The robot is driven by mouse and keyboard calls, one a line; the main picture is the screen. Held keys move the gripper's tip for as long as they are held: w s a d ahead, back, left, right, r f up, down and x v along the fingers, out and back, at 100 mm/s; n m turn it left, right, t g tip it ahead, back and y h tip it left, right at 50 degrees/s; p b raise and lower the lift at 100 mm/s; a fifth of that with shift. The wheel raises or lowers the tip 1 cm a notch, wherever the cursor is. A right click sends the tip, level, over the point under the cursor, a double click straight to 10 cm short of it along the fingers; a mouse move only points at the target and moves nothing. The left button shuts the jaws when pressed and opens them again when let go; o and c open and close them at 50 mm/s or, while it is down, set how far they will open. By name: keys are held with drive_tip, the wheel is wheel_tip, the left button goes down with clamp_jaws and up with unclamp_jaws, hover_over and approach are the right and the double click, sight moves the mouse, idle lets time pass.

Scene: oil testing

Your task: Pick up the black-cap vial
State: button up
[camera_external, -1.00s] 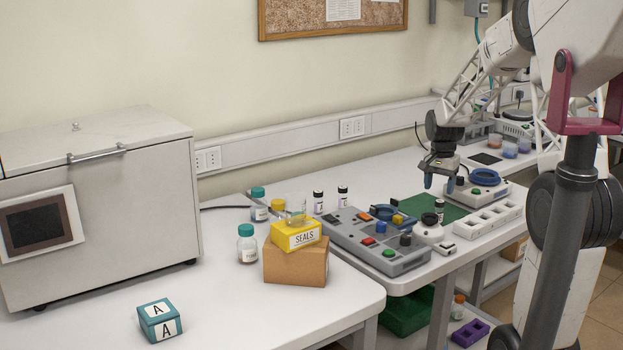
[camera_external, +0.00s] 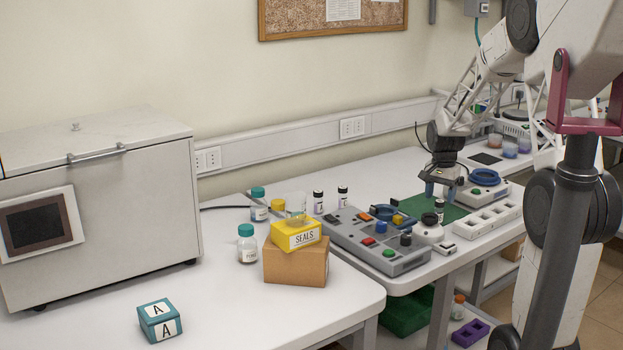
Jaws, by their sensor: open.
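A small vial with a black cap (camera_external: 440,211) stands upright by the green mat, just behind a white round device with a black top. My gripper (camera_external: 439,193) points straight down over this vial, its two blue fingers apart. The fingertips are close to the cap, one on each side in the picture. I cannot tell whether they touch it or how they line up in depth. Two more black-cap vials, a left one (camera_external: 318,203) and a right one (camera_external: 342,197), stand behind the grey control panel.
The grey button panel (camera_external: 362,244) lies left of my gripper, the white round device (camera_external: 428,232) in front. A white slotted rack (camera_external: 488,220) and a device with a blue ring (camera_external: 485,178) are to the right. The green mat (camera_external: 412,205) has bare room left of the vial.

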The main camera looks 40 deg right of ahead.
sight(440, 201)
drive_tip(key=shift+f, duration=2.6)
drive_tip(key=c, duration=1)
drive_tip(key=shift+r, duration=0.15)
